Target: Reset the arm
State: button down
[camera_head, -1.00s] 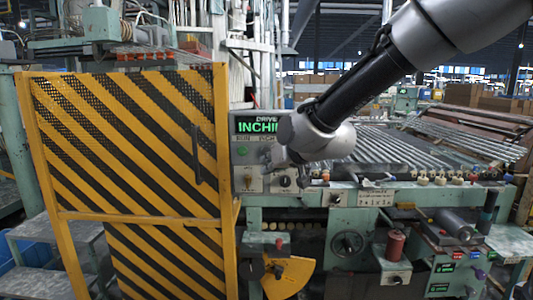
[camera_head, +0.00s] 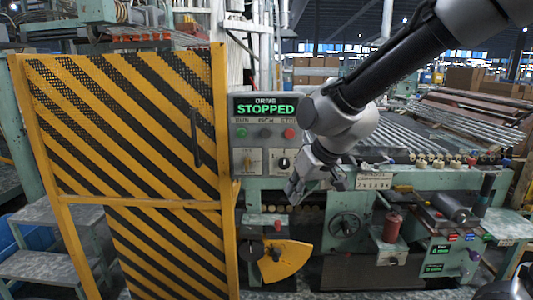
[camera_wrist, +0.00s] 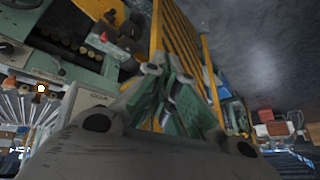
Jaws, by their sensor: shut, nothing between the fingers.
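My gripper (camera_head: 310,182) hangs at the end of my arm, just right of and below the control panel (camera_head: 264,146), pointing down in front of the green machine. It is shut and empty, and no held thing shows. In the wrist view its fingers (camera_wrist: 164,78) come together in the middle of the picture. The panel's display (camera_head: 266,108) reads STOPPED in green. A green button, a red button and two knobs show below the display, clear of my gripper.
A yellow and black striped gate (camera_head: 130,130) stands left of the panel. Glass tubes (camera_head: 430,130) lie in a sloping row behind my arm. A handwheel (camera_head: 345,225) and a red cylinder (camera_head: 392,228) sit low on the machine front. Grey steps (camera_head: 50,270) are at lower left.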

jog(key=s+d+r+m+h, duration=0.2)
jog(key=s+d, duration=0.7)
jog(key=d, duration=0.5)
jog(key=s+d+r+m+h, duration=0.2)
jog(key=s+d, duration=0.7)
jog(key=d, duration=0.6)
notch_tip(320, 180, up, 2)
jog(key=shift+s+d+r+m, duration=0.1)
jog(key=shift+s+d+m, duration=0.15)
jog(key=shift+m, duration=0.65)
